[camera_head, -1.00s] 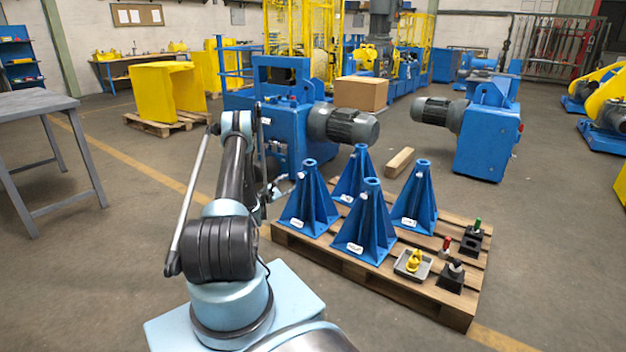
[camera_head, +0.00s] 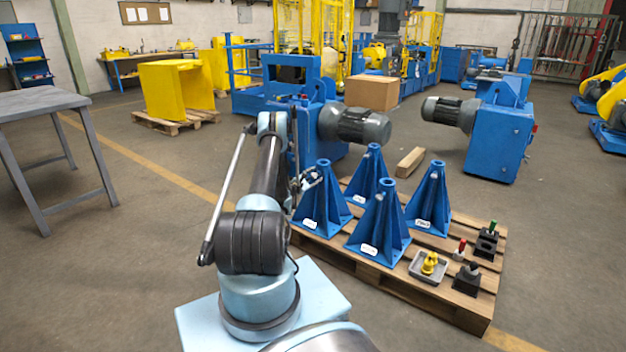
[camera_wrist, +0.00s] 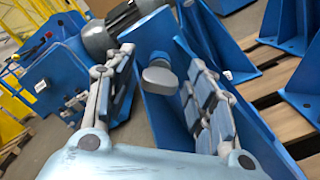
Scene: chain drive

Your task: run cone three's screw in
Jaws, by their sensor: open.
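Four blue ribbed cones stand upright on a wooden pallet (camera_head: 405,283). Their white labels are too small to read, so I cannot tell which is cone three. My gripper (camera_head: 311,179) is beside the upper part of the left cone (camera_head: 322,208). In the wrist view my gripper (camera_wrist: 160,98) is open, its padded fingers apart. Between them shows a grey rounded knob on a blue neck (camera_wrist: 160,75), which may be the screw's end. The fingers do not visibly grip it. Blue cone plates rise just behind and to the right.
Other cones (camera_head: 380,230) (camera_head: 428,205) (camera_head: 368,180) stand close by. A grey tray (camera_head: 416,272) with yellow pieces and dark holders (camera_head: 467,280) sit at the pallet's right end. A blue machine with a grey motor (camera_head: 355,125) stands behind. Open floor lies left.

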